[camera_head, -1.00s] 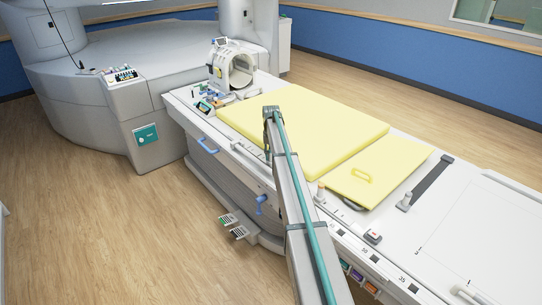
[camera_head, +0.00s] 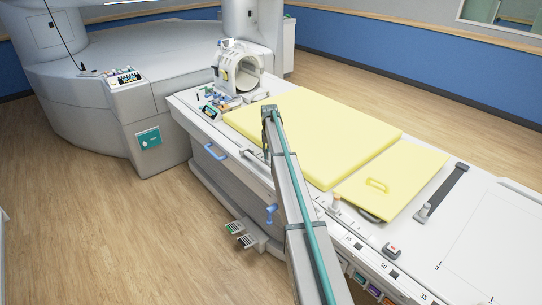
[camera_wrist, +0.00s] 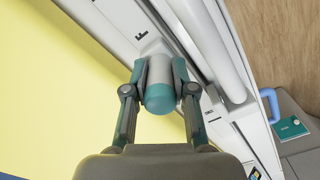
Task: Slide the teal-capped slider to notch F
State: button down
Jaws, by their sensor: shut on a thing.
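The slider's handle (camera_wrist: 157,70) is a pale post with a rounded teal cap (camera_wrist: 160,97) in the wrist view. My gripper (camera_wrist: 162,75) is shut on it, with one teal-padded finger on each side. A black letter F (camera_wrist: 141,33) is printed on the white rail strip just beyond the handle and slightly left. The slider's base and any notch under it are hidden by the handle and fingers. In the head view my gripper hangs at the end of my arm over the couch's near edge, and the handle cannot be made out there.
A yellow pad (camera_head: 315,135) covers the couch beside the rail, with a smaller yellow pad (camera_head: 390,180) to its right. A ring-shaped coil (camera_head: 240,70) stands at the far end. A blue handle (camera_head: 215,152) sticks out of the couch side.

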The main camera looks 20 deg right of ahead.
jog(key=shift+s, duration=0.15)
jog(key=c, duration=0.9)
grip_release()
jog(key=shift+c, duration=0.2)
notch_tip(320, 180, up, 12)
jog(key=shift+r, duration=0.1)
jog(key=shift+s, duration=0.1)
